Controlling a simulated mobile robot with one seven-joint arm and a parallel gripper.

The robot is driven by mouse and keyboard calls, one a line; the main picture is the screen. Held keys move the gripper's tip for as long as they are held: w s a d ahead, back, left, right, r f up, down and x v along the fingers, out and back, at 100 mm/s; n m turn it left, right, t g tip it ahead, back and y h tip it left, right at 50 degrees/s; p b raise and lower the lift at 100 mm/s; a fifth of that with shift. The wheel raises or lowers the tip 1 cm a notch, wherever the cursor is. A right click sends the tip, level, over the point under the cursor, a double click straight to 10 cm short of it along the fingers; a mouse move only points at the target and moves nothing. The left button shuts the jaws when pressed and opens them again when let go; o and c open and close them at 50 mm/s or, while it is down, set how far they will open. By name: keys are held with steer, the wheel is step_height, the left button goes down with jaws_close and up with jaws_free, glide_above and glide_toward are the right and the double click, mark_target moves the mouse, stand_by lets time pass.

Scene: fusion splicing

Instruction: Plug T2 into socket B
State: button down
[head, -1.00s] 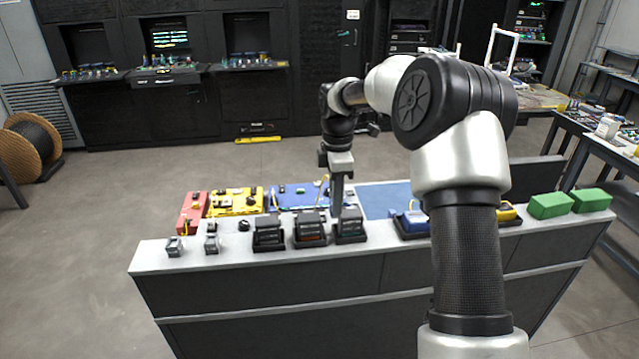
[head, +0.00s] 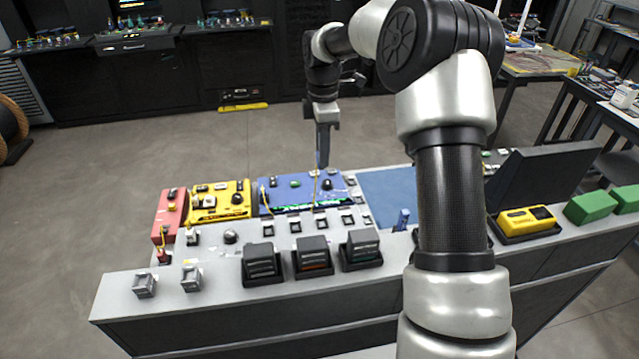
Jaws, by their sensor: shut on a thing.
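My gripper (head: 322,158) points down above the right part of the blue box (head: 292,207). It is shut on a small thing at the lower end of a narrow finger.
A yellow box (head: 218,206) and a red box (head: 171,213) stand left of the blue box. Several dark blocks (head: 312,262) line the front edge. A blue mat (head: 388,196) is clear to the right. My arm hides part of the right side.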

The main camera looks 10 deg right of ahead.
steer(key=shift+s+f+b, duration=0.15)
steer(key=shift+f+b, duration=4.4)
steer(key=shift+f, duration=5.65)
steer(key=shift+d+r, duration=0.1)
steer(key=shift+d, duration=0.1)
steer(key=shift+f, duration=0.65)
steer(key=c, duration=1.5)
jaws_free()
steer(key=shift+o, duration=0.2)
